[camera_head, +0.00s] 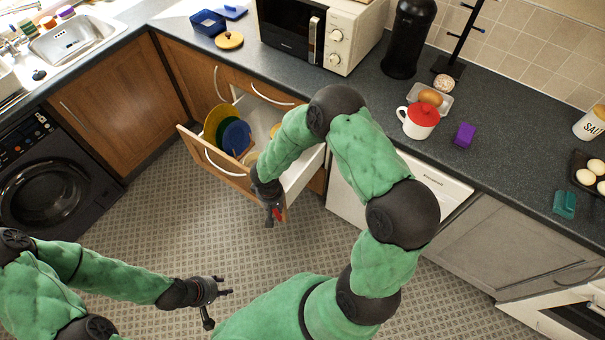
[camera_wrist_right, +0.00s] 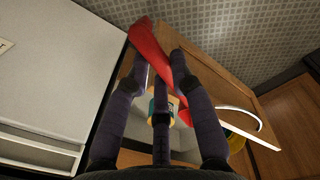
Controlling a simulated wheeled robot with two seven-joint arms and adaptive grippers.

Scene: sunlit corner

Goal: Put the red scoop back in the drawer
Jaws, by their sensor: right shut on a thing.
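The red scoop (camera_wrist_right: 148,42) is held between the fingers of my right gripper (camera_wrist_right: 161,62) in the right wrist view, slanting across the fingertips. In the head view only a small red part of it (camera_head: 278,212) shows at my right gripper (camera_head: 273,213), which points down by the near right corner of the open drawer (camera_head: 303,172). The drawer is pulled out, with a wooden front and white sides; my right arm hides part of it. My left gripper (camera_head: 218,306) is open and empty, low over the floor, away from the drawer.
Green, yellow and blue round items (camera_head: 236,137) stand in the drawer's left part. A microwave (camera_head: 310,32) stands behind. The floor in front is clear.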

